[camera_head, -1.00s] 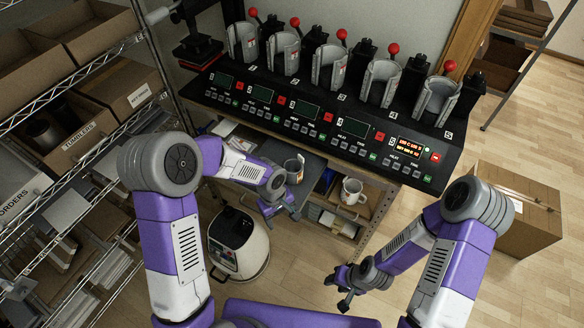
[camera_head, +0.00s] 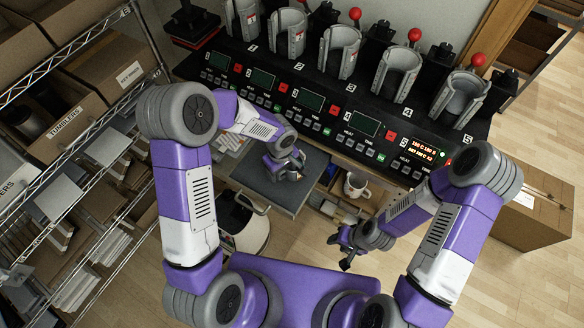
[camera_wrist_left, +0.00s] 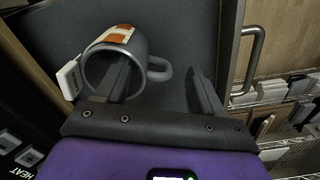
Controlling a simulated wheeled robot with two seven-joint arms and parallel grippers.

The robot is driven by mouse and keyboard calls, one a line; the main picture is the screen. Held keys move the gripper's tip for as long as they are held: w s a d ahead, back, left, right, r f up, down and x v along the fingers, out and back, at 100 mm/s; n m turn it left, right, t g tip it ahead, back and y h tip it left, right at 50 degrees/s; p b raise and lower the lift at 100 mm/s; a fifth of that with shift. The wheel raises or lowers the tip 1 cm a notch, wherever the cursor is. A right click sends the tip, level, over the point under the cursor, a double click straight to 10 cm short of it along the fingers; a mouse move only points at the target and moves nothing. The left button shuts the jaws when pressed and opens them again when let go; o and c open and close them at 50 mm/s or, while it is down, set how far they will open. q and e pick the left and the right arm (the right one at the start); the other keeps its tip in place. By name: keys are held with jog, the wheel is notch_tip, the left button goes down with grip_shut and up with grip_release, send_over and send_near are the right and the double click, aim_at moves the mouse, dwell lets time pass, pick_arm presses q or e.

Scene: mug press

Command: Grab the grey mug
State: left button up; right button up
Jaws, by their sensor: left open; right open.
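The grey mug (camera_wrist_left: 113,62) shows in the left wrist view on a dark pull-out tray (camera_head: 290,205), with an orange and white label on its side and its handle to the right. A white tag hangs at its left. My left gripper (camera_wrist_left: 163,85) is open at the mug. One finger overlaps the mug's mouth, and the other is right of the handle, so the handle lies between them. I cannot tell whether the first finger is inside the mug. In the head view my left gripper (camera_head: 286,172) largely hides the mug. My right gripper (camera_head: 345,247) is open and away from it.
A black press machine (camera_head: 330,110) with several clamps stands behind the tray. A white mug (camera_head: 355,186) sits on a shelf below it. A wire shelf (camera_head: 95,190) with boxes stands left, a cardboard box (camera_head: 535,210) right. A round white appliance (camera_head: 245,225) stands below the tray.

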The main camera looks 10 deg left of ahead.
pick_arm(q)
jog(key=f, duration=0.3)
jog(key=shift+w+a+f, duration=0.15)
jog(key=shift+w, duration=0.1)
jog(key=shift+s, duration=0.15)
pick_arm(e)
jog(key=shift+w+r, duration=0.2)
pick_arm(q)
jog(key=shift+c, duration=0.3)
jog(key=c, duration=1.1)
